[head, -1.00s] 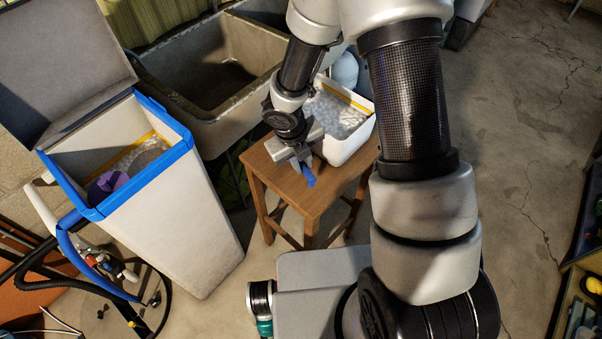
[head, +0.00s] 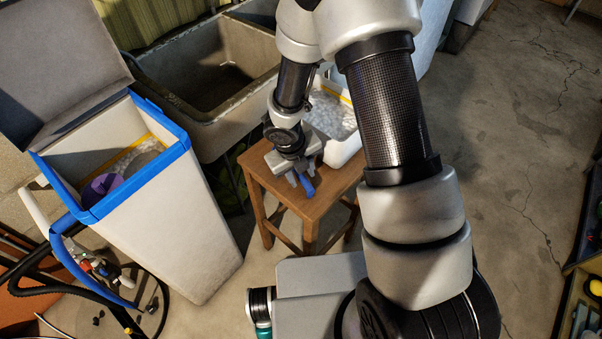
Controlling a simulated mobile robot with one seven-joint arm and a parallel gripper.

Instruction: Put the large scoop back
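A small blue thing (head: 308,186), which looks like a scoop, is at the fingertips of my gripper (head: 299,181), just above or on the wooden stool (head: 330,189). Most of its shape is hidden by the gripper, so its size is unclear. The gripper points down over the stool's front part. I cannot tell whether its fingers are closed on the blue thing or only beside it. A white tub (head: 346,150) of white pellets stands on the back of the stool, partly behind my arm.
A tall white bin (head: 170,220) with a blue rim and raised lid stands at left; a purple thing (head: 101,188) and pale pellets are inside. A stone sink (head: 205,115) is behind. Hoses (head: 62,268) lie at lower left. Floor at right (head: 510,190) is clear.

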